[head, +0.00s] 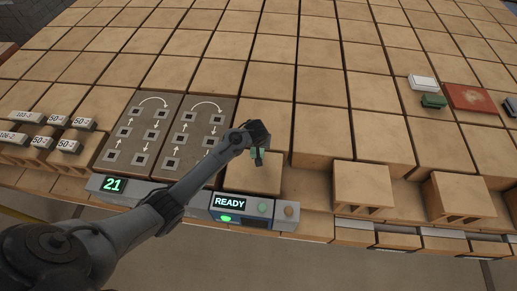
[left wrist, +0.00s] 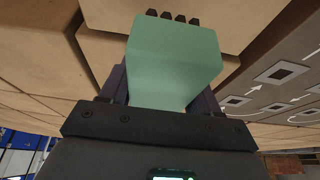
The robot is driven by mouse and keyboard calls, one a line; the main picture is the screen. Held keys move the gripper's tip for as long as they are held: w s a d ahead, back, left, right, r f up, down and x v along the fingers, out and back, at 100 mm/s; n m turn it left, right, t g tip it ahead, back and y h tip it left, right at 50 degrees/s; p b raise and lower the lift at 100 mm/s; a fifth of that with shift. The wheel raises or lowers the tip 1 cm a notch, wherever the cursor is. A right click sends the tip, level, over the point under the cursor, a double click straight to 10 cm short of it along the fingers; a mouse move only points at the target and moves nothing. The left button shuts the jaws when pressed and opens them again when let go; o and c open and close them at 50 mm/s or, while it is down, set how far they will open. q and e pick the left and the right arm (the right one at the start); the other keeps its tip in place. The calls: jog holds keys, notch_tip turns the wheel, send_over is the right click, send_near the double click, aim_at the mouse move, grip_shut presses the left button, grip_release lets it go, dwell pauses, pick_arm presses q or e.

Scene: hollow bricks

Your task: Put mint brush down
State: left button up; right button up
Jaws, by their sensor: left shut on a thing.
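The mint brush (left wrist: 172,62) fills the middle of the left wrist view, a smooth pale green block with several dark bristle tufts (left wrist: 172,16) at its far end. My left gripper (left wrist: 165,92) is shut on it, with a dark finger on each side. In the head view my left gripper (head: 258,148) is over the bricks just right of the grey arrow boards, and only a small part of the mint brush (head: 259,158) shows below the fingers. I cannot tell whether the bristles touch a surface. My right gripper is in neither view.
Two grey boards with arrows and squares (head: 143,130) lie left of the gripper. A console reading READY (head: 230,203) runs along the front edge. Labelled blocks (head: 58,121) sit at left. A white block (head: 422,82), a dark green block (head: 433,101) and a red pad (head: 470,97) lie at right.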

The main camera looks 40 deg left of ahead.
pick_arm(q)
jog(key=shift+f, duration=2.05)
jog(key=shift+f, duration=0.15)
jog(key=o, duration=1.1)
